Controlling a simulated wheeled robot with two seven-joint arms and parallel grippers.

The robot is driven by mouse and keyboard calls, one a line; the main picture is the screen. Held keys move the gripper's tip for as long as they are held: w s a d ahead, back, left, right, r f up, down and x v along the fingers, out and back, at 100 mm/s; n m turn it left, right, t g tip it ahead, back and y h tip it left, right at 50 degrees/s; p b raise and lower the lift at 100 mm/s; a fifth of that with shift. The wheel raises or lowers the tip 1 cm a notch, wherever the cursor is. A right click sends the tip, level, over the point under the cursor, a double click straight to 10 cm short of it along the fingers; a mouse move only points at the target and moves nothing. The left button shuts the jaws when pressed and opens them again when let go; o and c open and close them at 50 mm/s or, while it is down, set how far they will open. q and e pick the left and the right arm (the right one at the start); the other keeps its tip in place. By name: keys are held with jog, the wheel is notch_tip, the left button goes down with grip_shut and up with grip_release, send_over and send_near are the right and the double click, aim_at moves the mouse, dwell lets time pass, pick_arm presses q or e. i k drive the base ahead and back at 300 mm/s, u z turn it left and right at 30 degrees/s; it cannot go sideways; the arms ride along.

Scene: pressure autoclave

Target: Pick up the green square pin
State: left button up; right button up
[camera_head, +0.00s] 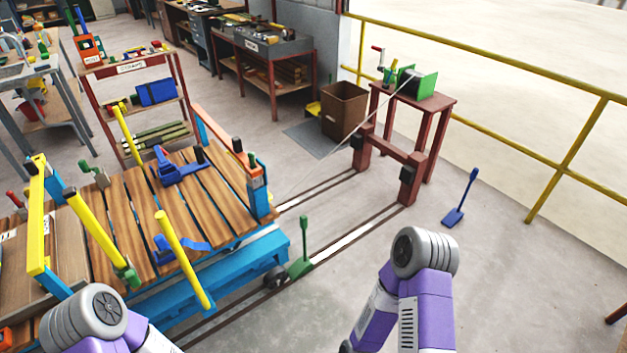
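I cannot make out for certain which thing is the green square pin. Small green parts show on the wooden-decked cart: one with a grey top (94,176) at its far left side, and one at the foot of a yellow bar (128,275). A larger green piece with an upright handle (301,256) stands on the floor by the cart's wheel. Purple and grey links of both my arms show at the bottom edge, the left one at the lower left and the right one right of centre. Neither gripper's fingers are in view.
The wooden-decked cart (141,216) stands on floor rails, with yellow bars and blue clamps on it. A yellow railing (567,168) borders the right.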

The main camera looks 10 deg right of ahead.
aim_at(251, 154)
jog(key=z, duration=0.6)
jog(key=i, duration=1.05)
jog(key=u, duration=1.2)
jog(key=k, duration=1.05)
jog(key=u, duration=1.4)
jog(key=i, duration=0.75)
jog(key=z, duration=0.4)
